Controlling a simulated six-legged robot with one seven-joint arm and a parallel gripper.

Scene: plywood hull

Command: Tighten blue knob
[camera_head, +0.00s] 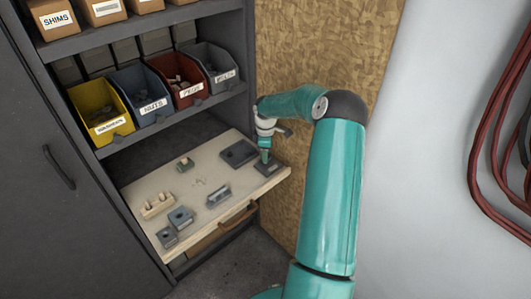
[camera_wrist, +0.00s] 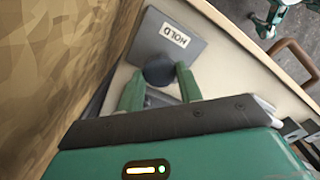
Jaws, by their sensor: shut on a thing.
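The knob (camera_wrist: 158,71) is a dark, round, bluish-grey cap in the wrist view. It stands on a grey plate (camera_wrist: 172,32) with a white label reading HOLD. My gripper (camera_wrist: 159,78) has its two green fingers on either side of the knob and is shut on it. In the head view my gripper (camera_head: 265,157) points down at the dark plate at the right end of the pale wooden shelf board (camera_head: 212,176). There the knob is hidden behind the fingers. The underside of the knob is hidden in the wrist view.
Several small grey blocks (camera_head: 180,217) and a wooden peg holder (camera_head: 157,206) lie on the board's left part. A dark square tray (camera_head: 238,153) lies beside my gripper. Labelled bins (camera_head: 143,97) fill the shelf above. A plywood wall (camera_head: 325,60) stands close to my arm.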

